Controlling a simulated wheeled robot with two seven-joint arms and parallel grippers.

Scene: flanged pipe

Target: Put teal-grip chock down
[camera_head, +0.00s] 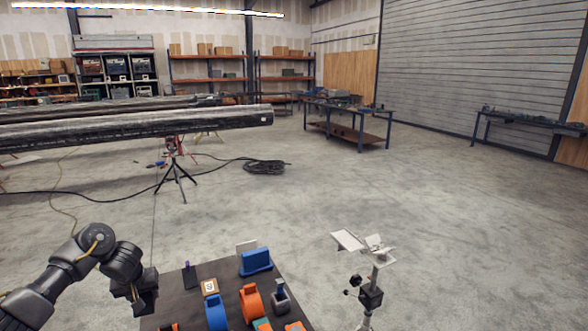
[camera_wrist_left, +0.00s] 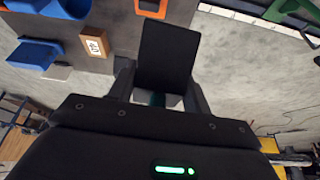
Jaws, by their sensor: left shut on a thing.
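My left gripper (camera_head: 145,302) is at the left edge of the dark tabletop (camera_head: 178,297) in the head view. In the left wrist view, its fingers (camera_wrist_left: 160,95) are shut on the chock (camera_wrist_left: 167,52), a black block with a bit of teal at its grip between the fingers. The chock appears against the tabletop's edge and the floor beyond; I cannot tell whether it touches the table. In the head view the chock cannot be clearly told from the dark gripper. My right gripper is in neither view.
A stand (camera_head: 371,297) is to the right. The tabletop's left strip looks bare.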

